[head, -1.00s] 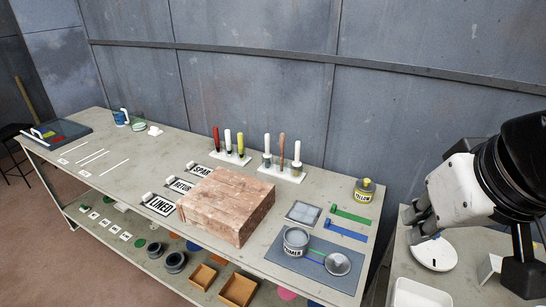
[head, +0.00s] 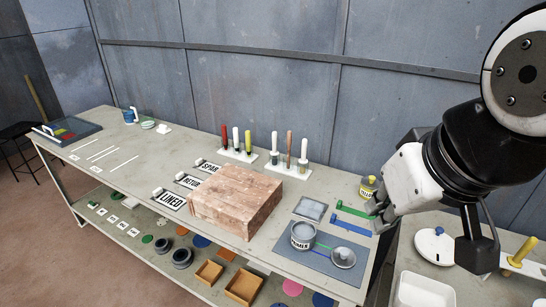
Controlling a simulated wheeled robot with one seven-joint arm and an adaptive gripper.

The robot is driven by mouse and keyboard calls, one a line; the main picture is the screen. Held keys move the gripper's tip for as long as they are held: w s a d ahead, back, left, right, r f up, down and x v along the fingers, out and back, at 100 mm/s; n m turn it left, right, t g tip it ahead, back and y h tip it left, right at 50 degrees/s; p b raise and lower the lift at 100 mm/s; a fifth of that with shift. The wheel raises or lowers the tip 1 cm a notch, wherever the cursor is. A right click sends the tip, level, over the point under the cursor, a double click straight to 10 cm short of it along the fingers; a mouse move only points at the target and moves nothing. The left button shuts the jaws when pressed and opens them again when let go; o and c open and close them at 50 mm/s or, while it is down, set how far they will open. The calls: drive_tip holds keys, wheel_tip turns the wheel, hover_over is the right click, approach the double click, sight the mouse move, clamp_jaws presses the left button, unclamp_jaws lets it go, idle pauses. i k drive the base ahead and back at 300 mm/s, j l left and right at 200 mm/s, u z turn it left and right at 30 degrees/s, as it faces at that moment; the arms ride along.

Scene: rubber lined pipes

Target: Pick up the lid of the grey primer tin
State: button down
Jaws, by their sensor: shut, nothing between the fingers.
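The grey primer tin (head: 303,236) stands upright on a blue-grey mat (head: 296,256) at the near right end of the long bench. Its lid (head: 343,257), a grey disc with a raised middle, lies on the mat just right of the tin, apart from it. My gripper (head: 374,211) is shut and empty. In the picture it appears above and to the right of the lid, by the blue and green strips, and covers part of them. Its height over the bench is hard to tell.
A yellow tin (head: 368,187) stands close behind my gripper. A brick-coloured block (head: 235,202) is left of the primer tin. Brushes in white holders (head: 289,168) stand behind it. A side table at right holds a white lidded dish (head: 434,246) and a white tray (head: 425,290).

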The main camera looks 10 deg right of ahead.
sight(343, 257)
drive_tip(key=j+z, duration=0.15)
drive_tip(key=z, duration=0.25)
drive_tip(key=j+z, duration=0.1)
drive_tip(key=z, duration=0.35)
drive_tip(key=j+z, duration=0.15)
drive_tip(key=z, duration=0.25)
drive_tip(key=k+j+z, duration=0.1)
drive_tip(key=z, duration=0.35)
